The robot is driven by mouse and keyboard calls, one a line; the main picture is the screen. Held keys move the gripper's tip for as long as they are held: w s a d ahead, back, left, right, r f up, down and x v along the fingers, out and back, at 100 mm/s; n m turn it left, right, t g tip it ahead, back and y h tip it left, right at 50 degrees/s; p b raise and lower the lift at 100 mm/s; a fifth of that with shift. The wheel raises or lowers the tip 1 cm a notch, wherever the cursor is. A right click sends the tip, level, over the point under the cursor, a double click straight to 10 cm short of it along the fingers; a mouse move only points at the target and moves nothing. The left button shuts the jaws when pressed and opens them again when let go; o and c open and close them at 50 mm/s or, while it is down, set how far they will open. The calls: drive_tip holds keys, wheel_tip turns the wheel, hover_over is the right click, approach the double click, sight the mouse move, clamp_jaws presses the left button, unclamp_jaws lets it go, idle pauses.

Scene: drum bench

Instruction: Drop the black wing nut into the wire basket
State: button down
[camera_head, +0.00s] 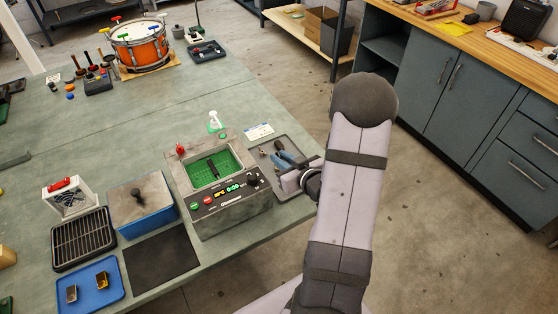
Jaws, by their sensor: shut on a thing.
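My gripper (286,180) is at the right side of the grey machine, over the front part of a grey tray (292,143). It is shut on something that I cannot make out. I cannot pick out the black wing nut in this view; the gripper and wrist hide part of the tray. A green mesh-like basket (227,158) sits in the open top of the grey machine (232,217), with a long black piece lying in it. A black wire-barred tray (83,238) stands at the lower left of the bench. I cannot tell for sure which is the wire basket.
Blue-handled pliers (284,157) lie in the grey tray. Left of the machine are a lidded blue box (149,218), a dark mat (160,258) and a blue tray (88,285) with two small items. An orange drum (139,46) stands at the back. The middle bench is clear.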

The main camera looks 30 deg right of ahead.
sight(215, 174)
drive_tip(key=w+a+r+p, duration=0.1)
drive_tip(key=a, duration=0.1)
drive_tip(key=w+a+r+p, duration=0.1)
drive_tip(key=w+a, duration=0.1)
drive_tip(key=w+a+r+p, duration=0.1)
drive_tip(key=w+a, duration=0.1)
drive_tip(key=shift+w+a, duration=0.2)
drive_tip(key=w+a+r+p, duration=0.2)
drive_tip(key=w+a, duration=0.1)
drive_tip(key=a, duration=0.5)
drive_tip(key=shift+w+p, duration=0.25)
drive_tip(key=shift+p, duration=0.05)
drive_tip(key=shift+a+f, duration=0.1)
drive_tip(key=shift+f+b, duration=1.25)
drive_tip(key=shift+f, duration=0.55)
drive_tip(key=c, duration=1.6)
unclamp_jaws()
